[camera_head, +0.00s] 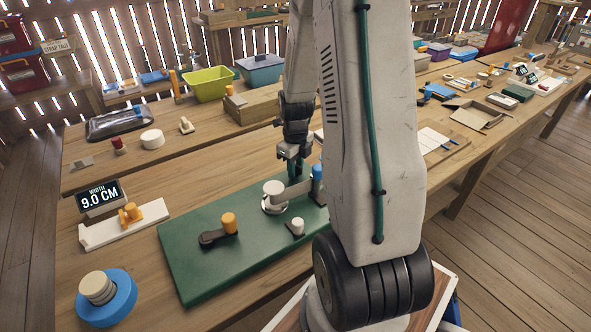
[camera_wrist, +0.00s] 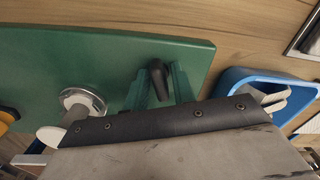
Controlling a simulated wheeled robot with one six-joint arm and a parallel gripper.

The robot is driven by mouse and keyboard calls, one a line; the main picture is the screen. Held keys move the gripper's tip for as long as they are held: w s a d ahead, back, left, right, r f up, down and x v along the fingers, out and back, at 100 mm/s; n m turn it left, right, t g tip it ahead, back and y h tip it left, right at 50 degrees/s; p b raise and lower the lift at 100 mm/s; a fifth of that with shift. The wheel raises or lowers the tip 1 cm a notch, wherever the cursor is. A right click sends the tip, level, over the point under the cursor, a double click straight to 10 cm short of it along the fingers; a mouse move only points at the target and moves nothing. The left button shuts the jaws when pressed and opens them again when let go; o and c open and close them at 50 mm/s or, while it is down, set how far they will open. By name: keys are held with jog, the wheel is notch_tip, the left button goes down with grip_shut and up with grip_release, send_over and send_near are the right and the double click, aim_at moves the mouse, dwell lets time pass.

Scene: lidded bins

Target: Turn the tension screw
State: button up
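My gripper (camera_head: 292,160) points down at the far side of the green board (camera_head: 195,262), behind a grey arm (camera_head: 292,192) with a blue post (camera_head: 317,178). In the wrist view, my gripper (camera_wrist: 160,80) has its two green fingers apart. A small black knob-like piece (camera_wrist: 157,72) shows between them, over the board; it may be the tension screw, but I cannot tell. Whether the fingers touch it is unclear. A white round hub (camera_head: 273,192) stands on the board beside the arm. My wrist housing hides the lower wrist view.
On the board are a black lever with an orange knob (camera_head: 229,222) and a small white knob (camera_head: 297,226). A "9.0 CM" width display (camera_head: 100,197) and a blue spool (camera_head: 107,299) stand left. A blue tray (camera_wrist: 232,82) is right in the wrist view.

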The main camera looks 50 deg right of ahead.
jog(key=c, duration=0.5)
jog(key=m, duration=0.4)
jog(key=shift+o, duration=0.3)
jog(key=shift+m, duration=0.3)
jog(key=o, duration=0.5)
jog(key=shift+r, duration=2.5)
